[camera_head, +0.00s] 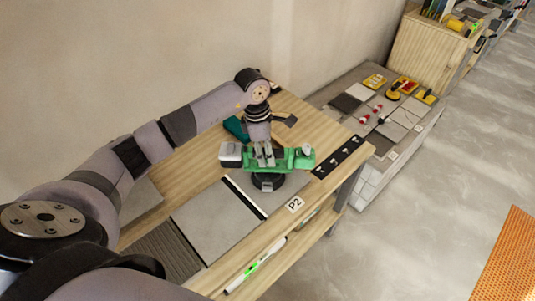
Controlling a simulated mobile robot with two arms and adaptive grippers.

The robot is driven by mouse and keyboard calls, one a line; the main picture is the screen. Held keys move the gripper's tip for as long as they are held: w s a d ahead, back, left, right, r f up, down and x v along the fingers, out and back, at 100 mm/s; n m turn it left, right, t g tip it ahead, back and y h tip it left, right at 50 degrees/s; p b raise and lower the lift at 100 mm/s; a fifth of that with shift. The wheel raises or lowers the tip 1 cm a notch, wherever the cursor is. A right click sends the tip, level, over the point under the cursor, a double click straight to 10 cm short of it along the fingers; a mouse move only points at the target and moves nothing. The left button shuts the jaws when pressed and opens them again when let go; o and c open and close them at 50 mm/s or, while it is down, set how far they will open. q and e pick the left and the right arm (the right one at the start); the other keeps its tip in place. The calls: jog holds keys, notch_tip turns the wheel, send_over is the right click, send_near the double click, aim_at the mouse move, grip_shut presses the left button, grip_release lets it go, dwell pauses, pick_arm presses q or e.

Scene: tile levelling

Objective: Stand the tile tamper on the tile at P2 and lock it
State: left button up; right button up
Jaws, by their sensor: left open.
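The tile tamper (304,161) is a green tool with a grey-white block at its left end, a round knob at its right end and a black round foot. It appears to stand upright on the grey tile (270,203) beside the P2 label (295,204). My left gripper (264,161) is open and points down at the middle of the tamper's green body, with its fingers at or around it. Whether the fingers touch it cannot be told. The lock state cannot be made out. My right gripper is out of view.
A larger grey tile (212,220) lies left, past a black-and-white strip (245,197). A teal object (235,127) is behind the tamper. A black strip with white dots (338,157) lies right. Another tile-laden bench stands beyond.

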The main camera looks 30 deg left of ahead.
pick_arm(q)
jog(key=r, duration=0.3)
jog(key=a+r, duration=0.1)
jog(key=r, duration=0.6)
jog(key=shift+s+a, duration=0.2)
jog(key=shift+s, duration=0.1)
jog(key=shift+c, duration=0.2)
jog(key=shift+s+d+f, duration=0.1)
jog(key=shift+d, duration=0.05)
jog(key=shift+c, duration=0.7)
jog(key=s+d+f+n, duration=0.1)
jog(key=s+d+f, duration=0.1)
jog(key=s+d+f+n+y+p, duration=0.1)
jog(key=s+d+f, duration=0.1)
jog(key=s+f, duration=0.1)
jog(key=shift+s+d+f+n+g+y, duration=0.15)
jog(key=shift+s+d+n+g+y, duration=0.15)
jog(key=shift+d+n+g, duration=0.1)
jog(key=c, duration=0.8)
jog(key=shift+f, duration=0.55)
grip_shut()
jog(key=b, duration=0.4)
send_over(267, 186)
notch_tip(267, 186, down, 5)
jog(key=shift+w+f, duration=0.1)
jog(key=shift+f, duration=0.25)
jog(key=shift+f+b, duration=1.7)
jog(key=shift+b, duration=0.05)
jog(key=shift+r, duration=0.1)
